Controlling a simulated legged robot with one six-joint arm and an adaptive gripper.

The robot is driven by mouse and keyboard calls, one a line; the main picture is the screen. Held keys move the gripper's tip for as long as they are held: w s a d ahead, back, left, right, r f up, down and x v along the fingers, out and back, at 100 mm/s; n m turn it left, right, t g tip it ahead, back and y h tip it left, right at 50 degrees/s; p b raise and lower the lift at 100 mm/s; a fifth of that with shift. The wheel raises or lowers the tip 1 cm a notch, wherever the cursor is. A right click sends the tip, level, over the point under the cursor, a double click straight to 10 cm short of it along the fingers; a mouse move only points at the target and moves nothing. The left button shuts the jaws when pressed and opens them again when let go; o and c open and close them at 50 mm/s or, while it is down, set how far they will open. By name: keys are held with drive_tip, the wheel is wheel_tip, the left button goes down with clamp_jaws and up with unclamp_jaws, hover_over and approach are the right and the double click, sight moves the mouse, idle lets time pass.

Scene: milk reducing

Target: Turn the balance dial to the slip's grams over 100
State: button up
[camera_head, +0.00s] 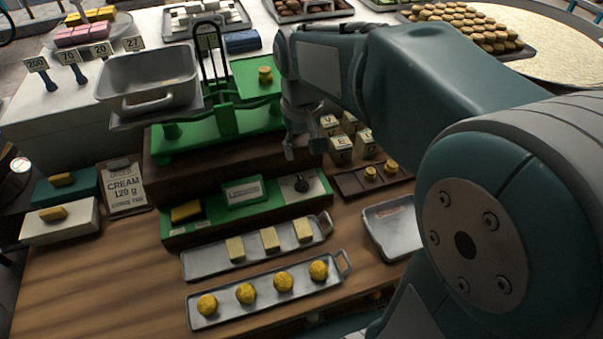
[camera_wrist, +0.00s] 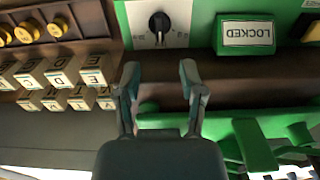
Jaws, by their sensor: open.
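The balance dial is a black knob (camera_head: 301,185) on a pale plate at the right end of the green panel. The knob also shows at the top of the wrist view (camera_wrist: 159,24), with marks around it too small to read. The slip (camera_head: 125,188) is on a clipboard at the left and reads "CREAM 120 g". The green balance (camera_head: 222,122) stands behind, with a grey pan (camera_head: 150,82) on its left. My gripper (camera_head: 302,150) is open and empty, behind and above the dial. In the wrist view its two fingers (camera_wrist: 159,76) are spread below the knob, apart from it.
A green "LOCKED" block (camera_wrist: 246,33) sits beside the dial plate. Lettered cubes (camera_head: 341,150) and a brown tray (camera_head: 372,181) stand to its right. Two metal trays, one with pale blocks (camera_head: 210,263) and one with round yellow pieces (camera_head: 225,312), lie in front.

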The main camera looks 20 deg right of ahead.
sight(302, 180)
wheel_tip(302, 180, down, 9)
drive_tip(key=shift+f, duration=0.1)
idle(0.3)
clamp_jaws()
